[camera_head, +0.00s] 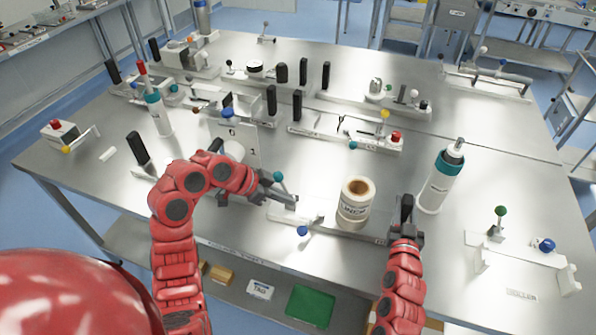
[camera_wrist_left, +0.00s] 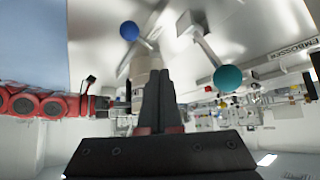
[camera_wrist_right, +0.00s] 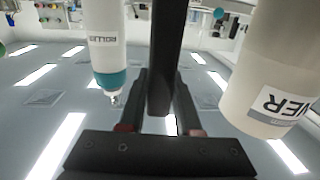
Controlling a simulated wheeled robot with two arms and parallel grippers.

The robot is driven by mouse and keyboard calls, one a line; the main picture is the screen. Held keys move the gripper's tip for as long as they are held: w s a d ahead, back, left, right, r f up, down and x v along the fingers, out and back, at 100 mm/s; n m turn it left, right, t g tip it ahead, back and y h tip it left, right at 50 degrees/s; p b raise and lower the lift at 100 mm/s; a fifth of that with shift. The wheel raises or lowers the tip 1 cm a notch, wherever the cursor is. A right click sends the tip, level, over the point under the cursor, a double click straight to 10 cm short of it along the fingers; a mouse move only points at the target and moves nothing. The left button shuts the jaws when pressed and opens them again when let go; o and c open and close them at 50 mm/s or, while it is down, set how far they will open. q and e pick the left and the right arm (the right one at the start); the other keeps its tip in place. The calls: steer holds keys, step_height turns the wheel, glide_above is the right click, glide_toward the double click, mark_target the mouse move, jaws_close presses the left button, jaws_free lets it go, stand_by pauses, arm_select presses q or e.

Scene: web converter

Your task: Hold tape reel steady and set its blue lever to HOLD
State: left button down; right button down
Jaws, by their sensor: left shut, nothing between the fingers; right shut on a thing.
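The tape reel (camera_head: 355,203) is a white roll with a tan core, upright on a low base at the table's front. The blue lever (camera_head: 302,230) has a ball knob at the base's left end; the blue ball also shows in the left wrist view (camera_wrist_left: 129,31). My right gripper (camera_head: 406,232) is shut on the black upright handle (camera_head: 407,207) at the base's right end; the handle stands between the fingers in the right wrist view (camera_wrist_right: 165,60). My left gripper (camera_head: 288,198) is shut and empty, left of the reel and above the blue ball, apart from it. HOLD marking is unreadable.
A teal ball lever (camera_head: 278,176) is close to my left gripper. A white roller with teal bands (camera_head: 441,178) stands just right of my right gripper. A fixture with a green knob (camera_head: 500,212) is at the right; other fixtures fill the table behind.

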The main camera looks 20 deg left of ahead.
arm_select(q)
steer(key=shift+w, duration=0.15)
arm_select(e)
steer(key=shift+f, duration=0.15)
stand_by(0.4)
steer(key=c, duration=0.8)
jaws_free()
steer(key=shift+w, duration=0.1)
steer(key=shift+c, duration=0.2)
steer(key=o, duration=0.3)
steer(key=shift+w, duration=0.15)
arm_select(q)
steer(key=shift+w, duration=0.1)
arm_select(e)
steer(key=shift+r, duration=0.25)
steer(key=s, duration=0.8)
steer(key=s+d, duration=0.1)
steer(key=s, duration=0.3)
steer(key=shift+s, duration=0.1)
